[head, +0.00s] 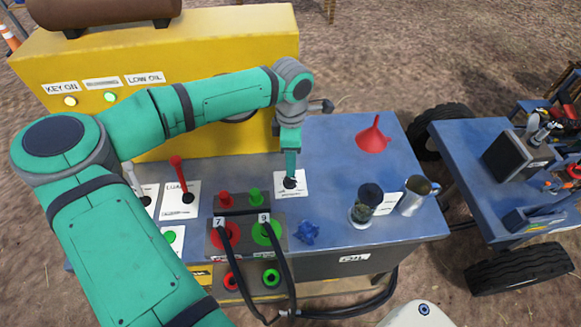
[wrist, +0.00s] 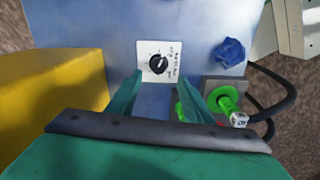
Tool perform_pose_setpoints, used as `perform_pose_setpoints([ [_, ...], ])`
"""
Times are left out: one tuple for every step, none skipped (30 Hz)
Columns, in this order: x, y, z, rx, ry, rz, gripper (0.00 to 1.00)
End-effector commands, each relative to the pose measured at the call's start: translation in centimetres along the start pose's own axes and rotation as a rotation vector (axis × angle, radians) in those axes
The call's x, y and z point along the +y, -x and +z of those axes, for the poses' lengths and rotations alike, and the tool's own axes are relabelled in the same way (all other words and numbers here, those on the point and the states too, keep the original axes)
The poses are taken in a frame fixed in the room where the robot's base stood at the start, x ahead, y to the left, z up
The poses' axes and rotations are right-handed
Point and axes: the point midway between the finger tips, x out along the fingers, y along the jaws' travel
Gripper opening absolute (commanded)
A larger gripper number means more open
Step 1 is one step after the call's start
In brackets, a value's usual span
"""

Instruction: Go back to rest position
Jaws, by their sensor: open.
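My gripper (head: 290,172) points down above a black rotary knob (head: 289,183) on a white labelled plate, on the blue control table. In the wrist view my gripper (wrist: 160,84) has its two green fingers spread apart with nothing between them. The knob (wrist: 158,64) shows just beyond the fingertips in that view, and its pointer is tilted. I cannot tell from the head view how large the gap between fingertips and knob is. My arm stretches from the left across the front of the yellow panel.
A yellow panel (head: 215,45) stands behind my arm. Levers with a red handle (head: 177,165), red and green buttons, cables, a blue knob (head: 306,232), a red funnel (head: 373,137), a glass jar (head: 366,205) and a metal mug (head: 415,195) are around. A blue cart (head: 470,150) stands right.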

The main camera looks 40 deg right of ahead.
Motion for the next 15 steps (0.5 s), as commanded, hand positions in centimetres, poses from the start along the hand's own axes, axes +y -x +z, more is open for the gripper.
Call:
perform_pose_setpoints([
  [0.0,0.6,0.0,0.001,0.000,0.000,0.46],
  [0.0,0.9,0.0,0.000,0.000,0.000,0.46],
  [0.0,1.3,0.0,0.000,0.000,0.001,0.46],
  [0.0,1.5,0.0,0.000,0.000,0.001,0.46],
  [0.0,1.6,0.0,0.000,0.001,0.001,0.46],
  [0.0,1.8,-0.1,0.000,0.001,0.000,0.46],
  [-0.1,1.9,-0.1,-0.001,0.001,0.000,0.46],
  [-0.1,1.9,0.0,-0.001,0.001,-0.001,0.46],
  [-0.1,1.9,0.0,-0.001,0.001,-0.001,0.46],
  [-0.1,2.0,0.0,-0.001,0.001,-0.001,0.46],
  [-0.1,2.0,0.0,-0.001,0.001,-0.001,0.46],
  [-0.1,1.9,0.0,-0.001,0.001,-0.001,0.46],
  [-0.1,1.9,0.0,-0.001,0.001,-0.001,0.46],
  [-0.1,1.9,0.0,-0.001,0.001,-0.001,0.46],
  [-0.1,1.9,0.0,-0.001,0.001,-0.001,0.46],
])
